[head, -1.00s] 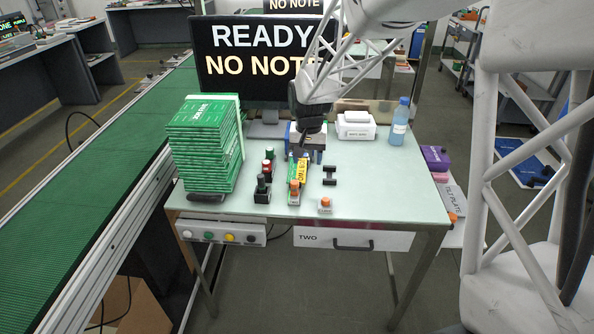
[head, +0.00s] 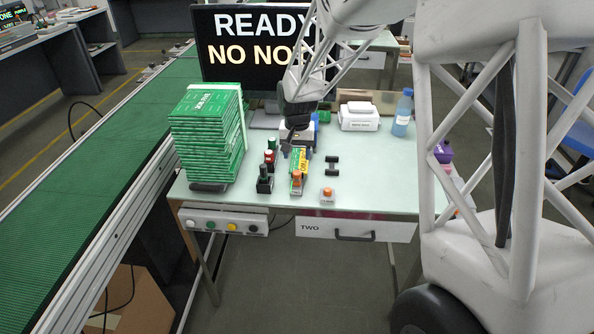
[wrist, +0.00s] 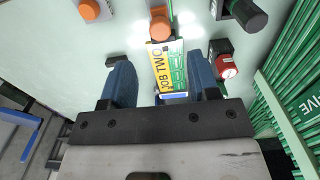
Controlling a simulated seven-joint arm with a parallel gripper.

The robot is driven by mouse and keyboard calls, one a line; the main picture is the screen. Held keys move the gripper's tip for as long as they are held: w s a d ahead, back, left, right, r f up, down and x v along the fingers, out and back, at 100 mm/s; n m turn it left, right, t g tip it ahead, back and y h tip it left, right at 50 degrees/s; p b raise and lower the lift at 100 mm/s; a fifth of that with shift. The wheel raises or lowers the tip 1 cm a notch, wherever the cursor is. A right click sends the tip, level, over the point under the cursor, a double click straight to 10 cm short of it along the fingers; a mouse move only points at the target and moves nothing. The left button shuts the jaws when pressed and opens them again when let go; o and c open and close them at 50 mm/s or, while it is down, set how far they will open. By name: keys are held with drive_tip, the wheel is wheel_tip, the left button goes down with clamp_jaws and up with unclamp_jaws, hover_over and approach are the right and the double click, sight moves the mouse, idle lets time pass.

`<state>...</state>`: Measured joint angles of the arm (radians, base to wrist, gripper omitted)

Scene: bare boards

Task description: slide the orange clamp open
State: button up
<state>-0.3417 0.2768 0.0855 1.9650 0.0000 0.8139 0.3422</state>
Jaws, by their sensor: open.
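An orange knob (head: 297,175) on a small block stands at the near end of a green and yellow board marked JOB TWO (head: 299,160). In the wrist view this orange knob (wrist: 160,27) is beyond the board's end (wrist: 168,66). A second orange knob (head: 327,191) sits on a separate labelled block to the right; it also shows in the wrist view (wrist: 89,9). I cannot tell which knob is the clamp. My gripper (wrist: 160,82) is open, its blue fingers apart on either side of the board in the picture. Contact cannot be told.
Left of the board stand a red-topped block (head: 269,158) and a dark green-topped block (head: 264,178). A tall stack of green boards (head: 207,140) is further left. Black handle-like parts (head: 332,166) lie to the right.

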sight(297, 172)
drive_tip(key=shift+f, duration=3.65)
clamp_jaws()
